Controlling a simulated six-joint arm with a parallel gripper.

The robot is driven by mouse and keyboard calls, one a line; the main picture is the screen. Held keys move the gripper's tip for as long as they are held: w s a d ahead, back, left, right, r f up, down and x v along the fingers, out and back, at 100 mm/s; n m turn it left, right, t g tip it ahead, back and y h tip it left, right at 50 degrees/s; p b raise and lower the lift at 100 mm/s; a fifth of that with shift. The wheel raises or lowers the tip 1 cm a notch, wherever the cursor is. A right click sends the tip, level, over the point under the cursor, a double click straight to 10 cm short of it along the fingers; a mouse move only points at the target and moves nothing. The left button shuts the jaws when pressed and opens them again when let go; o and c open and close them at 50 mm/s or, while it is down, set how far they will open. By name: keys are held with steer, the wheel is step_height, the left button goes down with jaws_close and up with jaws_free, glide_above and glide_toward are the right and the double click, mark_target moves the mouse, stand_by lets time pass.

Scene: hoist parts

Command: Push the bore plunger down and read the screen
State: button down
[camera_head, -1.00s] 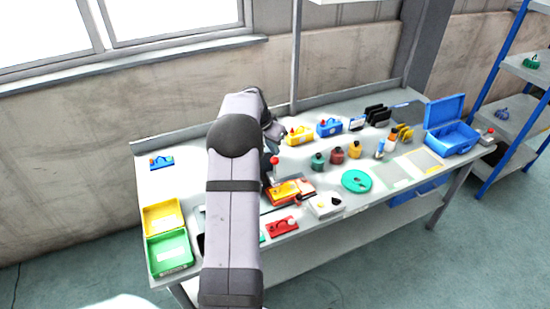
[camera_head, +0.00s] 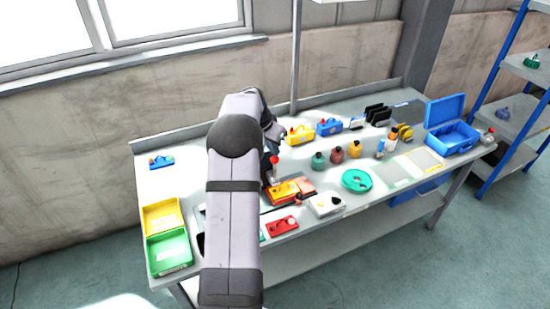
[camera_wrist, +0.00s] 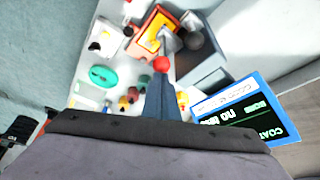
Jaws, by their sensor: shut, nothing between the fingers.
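A red ball knob (camera_wrist: 162,64) sits at the tip of my shut, empty gripper (camera_wrist: 161,78) in the wrist view; I cannot tell whether they touch. A grey stem (camera_wrist: 165,46) runs from the knob toward an orange and yellow block (camera_wrist: 152,32). In the head view the knob (camera_head: 275,160) stands above the orange block (camera_head: 284,191) on the bench, and my arm hides most of my gripper. A blue-framed dark screen (camera_wrist: 250,115) shows upside-down light text in the wrist view; "COAT" and "NO" can be made out, the rest is unclear.
The bench (camera_head: 160,196) holds a green tray (camera_head: 169,250), a red plate (camera_head: 282,226), a white block (camera_head: 325,205), a teal disc (camera_head: 356,180) and several small bottles. An open blue case (camera_head: 452,140) stands at the right end.

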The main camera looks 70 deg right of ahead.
mark_target(273, 158)
steer(key=shift+f+b, duration=1.7)
steer(key=shift+f, duration=0.75)
steer(key=shift+a, duration=0.1)
step_height(273, 158, up, 6)
steer(key=p, duration=0.4)
